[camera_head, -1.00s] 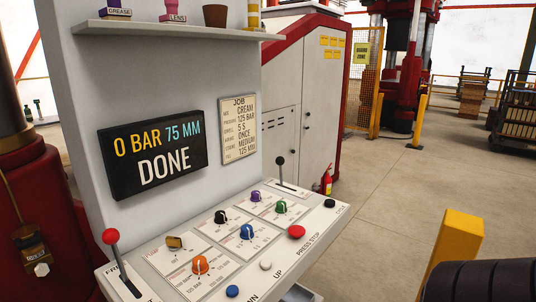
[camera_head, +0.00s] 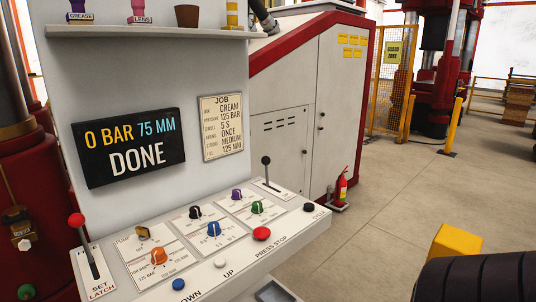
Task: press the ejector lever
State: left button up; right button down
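The sloping control panel (camera_head: 205,283) has two levers. A red-knobbed lever (camera_head: 77,220) stands on a plate at the left end, beside the words SET and LATCH. A black-knobbed lever (camera_head: 266,161) stands upright on a white plate at the far right end. No ejector label is readable on either. The display (camera_head: 128,146) reads 0 BAR, 75 MM, DONE.
Several coloured knobs and a red press stop button (camera_head: 262,233) lie between the levers. A job card (camera_head: 221,127) hangs above. The floor (camera_head: 395,190) beyond is open.

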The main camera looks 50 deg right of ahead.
aim_at(266, 160)
jog(key=k+l+u, duration=0.1)
jog(key=k+l, duration=1)
